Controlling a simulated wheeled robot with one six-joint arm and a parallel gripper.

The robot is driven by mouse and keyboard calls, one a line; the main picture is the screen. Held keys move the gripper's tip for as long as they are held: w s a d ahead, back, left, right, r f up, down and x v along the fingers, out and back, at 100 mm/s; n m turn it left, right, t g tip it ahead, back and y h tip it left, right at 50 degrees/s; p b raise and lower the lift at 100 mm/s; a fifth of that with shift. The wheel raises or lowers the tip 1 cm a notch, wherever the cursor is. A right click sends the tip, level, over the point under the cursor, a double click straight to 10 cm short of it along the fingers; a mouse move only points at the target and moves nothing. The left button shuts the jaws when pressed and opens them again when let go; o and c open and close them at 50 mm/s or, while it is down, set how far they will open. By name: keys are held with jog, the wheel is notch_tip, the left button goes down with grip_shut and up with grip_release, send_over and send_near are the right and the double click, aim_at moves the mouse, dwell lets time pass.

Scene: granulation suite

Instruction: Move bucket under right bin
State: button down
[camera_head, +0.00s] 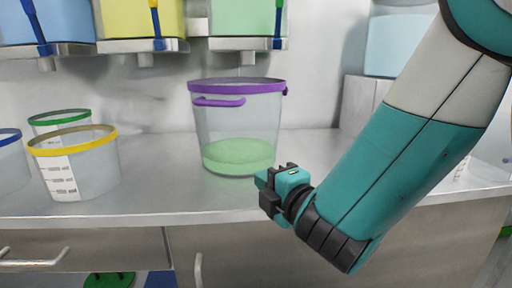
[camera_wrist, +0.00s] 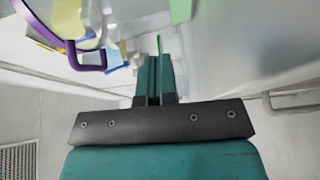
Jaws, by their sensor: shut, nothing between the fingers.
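A clear bucket with a purple rim and purple handle (camera_head: 237,120) stands upright on the steel counter, with green material in its bottom. It is below the right bin, which is green (camera_head: 247,18) with a spout underneath. Whether it is exactly under the spout I cannot tell. My gripper (camera_head: 268,190) is shut and empty, in front of the bucket's lower right near the counter's front edge. In the wrist view the closed fingers (camera_wrist: 154,78) show, and the purple handle (camera_wrist: 88,62) is to their left, apart from them.
A yellow bin (camera_head: 140,18) and a blue bin (camera_head: 47,22) hang to the left. A yellow-rimmed bucket (camera_head: 92,172), a green-rimmed one (camera_head: 60,122) and a blue-rimmed one (camera_head: 10,160) stand at left. The counter (camera_head: 160,190) between them and the purple-rimmed bucket is clear.

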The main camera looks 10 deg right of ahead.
aim_at(249, 158)
jog(key=p+x, duration=0.2)
jog(key=x, duration=0.1)
jog(key=p+x, duration=0.2)
jog(key=shift+w+r, duration=0.2)
jog(key=shift+r, duration=0.15)
jog(key=w+p, duration=0.1)
jog(key=p, duration=0.1)
jog(key=w+d+p, duration=0.1)
jog(key=p, duration=0.2)
jog(key=shift+w, duration=0.25)
jog(key=shift+w+d+f+p, duration=0.15)
jog(key=shift+w+f+p, duration=0.25)
jog(key=shift+p, duration=0.35)
jog(key=shift+w, duration=0.1)
